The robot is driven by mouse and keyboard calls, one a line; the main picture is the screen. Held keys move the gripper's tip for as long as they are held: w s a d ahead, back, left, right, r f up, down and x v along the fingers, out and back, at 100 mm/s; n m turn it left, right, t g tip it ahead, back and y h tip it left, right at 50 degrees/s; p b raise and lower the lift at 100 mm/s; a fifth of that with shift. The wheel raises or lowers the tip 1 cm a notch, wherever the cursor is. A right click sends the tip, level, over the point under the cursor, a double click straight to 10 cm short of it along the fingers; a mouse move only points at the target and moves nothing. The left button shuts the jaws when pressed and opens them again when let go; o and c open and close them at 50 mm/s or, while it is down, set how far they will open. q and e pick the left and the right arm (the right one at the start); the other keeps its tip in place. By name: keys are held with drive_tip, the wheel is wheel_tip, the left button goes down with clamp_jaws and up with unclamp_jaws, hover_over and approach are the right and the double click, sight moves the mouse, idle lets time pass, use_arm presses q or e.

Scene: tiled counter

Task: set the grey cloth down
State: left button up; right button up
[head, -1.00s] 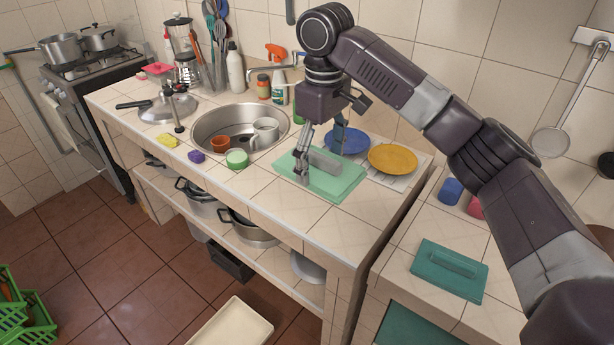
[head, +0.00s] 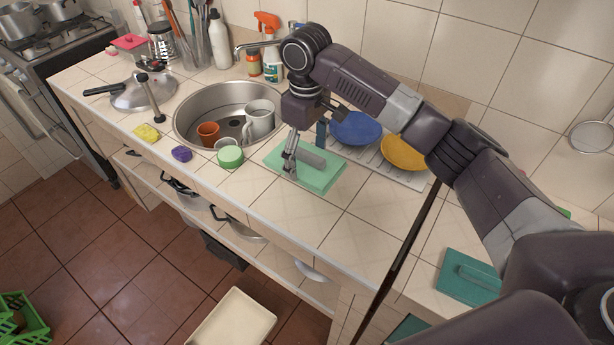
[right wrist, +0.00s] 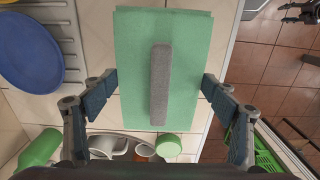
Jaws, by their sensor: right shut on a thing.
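A flat light-green board (head: 325,179) is at the front of the counter, right of the sink. A stiff-looking grey bar (head: 312,157) lies along its middle, the only grey thing there that could be the cloth. My right gripper (head: 305,155) reaches down over the board. In the right wrist view its fingers (right wrist: 160,82) stand wide apart, at opposite edges of the green board (right wrist: 190,50). The grey bar (right wrist: 160,85) lies between them, touched by neither finger. I cannot tell whether the board rests fully on the counter.
The sink (head: 190,112) holds cups. A green cup (head: 230,157), purple sponge (head: 181,153) and yellow sponge (head: 146,132) line the front. Blue (head: 355,128) and orange (head: 404,152) plates stand behind the board. Bare tiles (head: 345,215) lie to its front right.

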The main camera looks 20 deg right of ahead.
sight(307, 167)
wheel_tip(307, 167, down, 4)
drive_tip(key=shift+r, duration=0.2)
drive_tip(key=shift+f+p, duration=0.3)
drive_tip(key=shift+f, duration=0.05)
wheel_tip(307, 167, down, 3)
drive_tip(key=shift+f+p, duration=0.2)
drive_tip(key=shift+p, duration=0.15)
drive_tip(key=shift+f, duration=0.2)
use_arm(q)
drive_tip(key=shift+w+r, duration=0.45)
drive_tip(key=shift+w, duration=0.15)
drive_tip(key=shift+w+r, duration=0.4)
drive_tip(key=shift+w, duration=0.2)
drive_tip(key=shift+w, duration=0.1)
use_arm(e)
drive_tip(key=o, duration=0.7)
drive_tip(key=shift+f, duration=0.1)
drive_tip(key=shift+c, duration=0.2)
drive_tip(key=o, duration=0.5)
use_arm(q)
drive_tip(key=shift+w+d+r+t, duration=0.1)
drive_tip(key=shift+w+t, duration=0.2)
drive_tip(key=shift+w, duration=0.25)
